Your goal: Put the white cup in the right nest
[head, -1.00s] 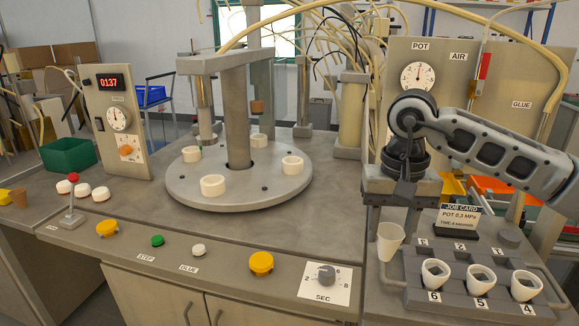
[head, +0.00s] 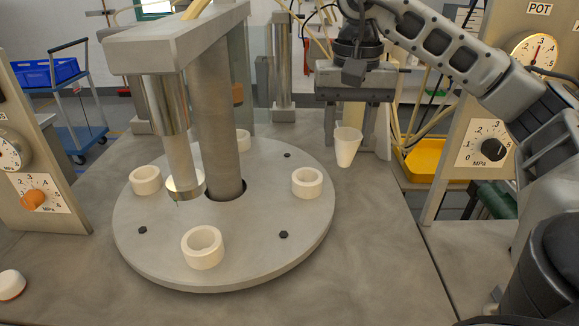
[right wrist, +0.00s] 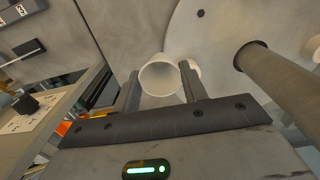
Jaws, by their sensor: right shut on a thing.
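The white cup (head: 347,146) is held upright between the fingers of my right gripper (head: 354,132), which is shut on it. The cup hangs beside the back right of the round turntable (head: 240,262). The right nest, a white ring (head: 307,182) on the turntable, is empty and lies left of and nearer than the cup in the head view. In the right wrist view the cup (right wrist: 160,77) shows its open mouth between the fingers, and a white ring (right wrist: 196,67) is partly hidden behind one finger. My left gripper is not in view.
Other white rings stand at the front (head: 202,248), left (head: 146,180) and back (head: 243,140) of the turntable. A metal column (head: 218,120) with a hanging nozzle (head: 184,178) rises from its middle. The bench right of the turntable (head: 370,240) is clear.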

